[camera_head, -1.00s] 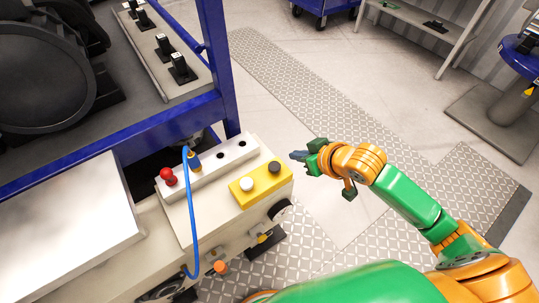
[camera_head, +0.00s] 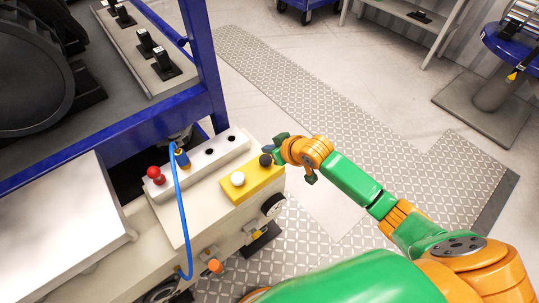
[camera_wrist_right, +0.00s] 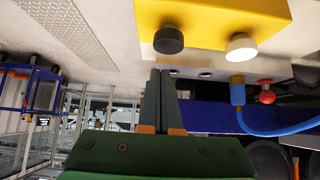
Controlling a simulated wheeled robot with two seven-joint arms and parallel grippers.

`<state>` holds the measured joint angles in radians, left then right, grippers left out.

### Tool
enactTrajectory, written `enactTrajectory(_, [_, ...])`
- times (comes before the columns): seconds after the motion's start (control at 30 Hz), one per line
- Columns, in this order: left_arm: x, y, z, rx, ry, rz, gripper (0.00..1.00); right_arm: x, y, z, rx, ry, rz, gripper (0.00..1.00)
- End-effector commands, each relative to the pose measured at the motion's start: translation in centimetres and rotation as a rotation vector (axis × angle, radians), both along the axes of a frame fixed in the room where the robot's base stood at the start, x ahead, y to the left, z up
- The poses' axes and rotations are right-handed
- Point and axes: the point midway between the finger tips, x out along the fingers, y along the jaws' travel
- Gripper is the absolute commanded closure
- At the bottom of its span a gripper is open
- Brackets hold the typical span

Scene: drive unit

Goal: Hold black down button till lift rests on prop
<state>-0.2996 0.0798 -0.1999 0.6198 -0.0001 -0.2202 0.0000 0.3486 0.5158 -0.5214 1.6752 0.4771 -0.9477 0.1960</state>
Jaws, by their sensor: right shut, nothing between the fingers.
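The black button (camera_head: 265,160) sits at the right end of a yellow control box (camera_head: 249,184), beside a white button (camera_head: 237,179). My right gripper (camera_head: 275,149) is shut and empty, right at the black button in the head view. In the right wrist view its closed fingertips (camera_wrist_right: 161,73) point toward the black button (camera_wrist_right: 168,40) and appear a little short of it; I cannot tell whether they touch. The yellow box (camera_wrist_right: 215,12) and white button (camera_wrist_right: 240,47) also show there. My left gripper is out of view. I cannot make out the lift's prop.
A blue frame (camera_head: 207,100) stands behind the console. A red knob (camera_head: 154,173) and a blue hose (camera_head: 182,215) are left of the yellow box. An orange knob (camera_head: 214,266) is on the console's front. Tread-plate floor (camera_head: 330,130) on the right is clear.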

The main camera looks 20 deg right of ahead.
Motion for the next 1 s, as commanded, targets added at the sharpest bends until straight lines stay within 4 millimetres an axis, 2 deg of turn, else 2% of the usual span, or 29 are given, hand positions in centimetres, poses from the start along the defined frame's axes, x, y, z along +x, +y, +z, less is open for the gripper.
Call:
enactTrajectory(0.1, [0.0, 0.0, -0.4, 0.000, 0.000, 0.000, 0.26, -0.1, -0.1, -1.6, -0.001, 0.002, -0.001, 1.00])
enactTrajectory(0.2, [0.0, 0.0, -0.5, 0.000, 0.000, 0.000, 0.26, -0.1, -0.1, -2.2, -0.002, 0.000, 0.000, 1.00])
enactTrajectory(0.57, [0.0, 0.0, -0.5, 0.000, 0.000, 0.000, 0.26, -0.1, -0.1, -2.3, -0.001, 0.000, -0.001, 1.00])
enactTrajectory(0.8, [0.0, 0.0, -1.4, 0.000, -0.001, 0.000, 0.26, -0.1, 0.0, -4.8, 0.000, 0.003, -0.001, 1.00])
enactTrajectory(1.0, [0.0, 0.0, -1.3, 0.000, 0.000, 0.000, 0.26, -0.3, -0.1, -5.0, -0.002, 0.011, 0.000, 1.00])
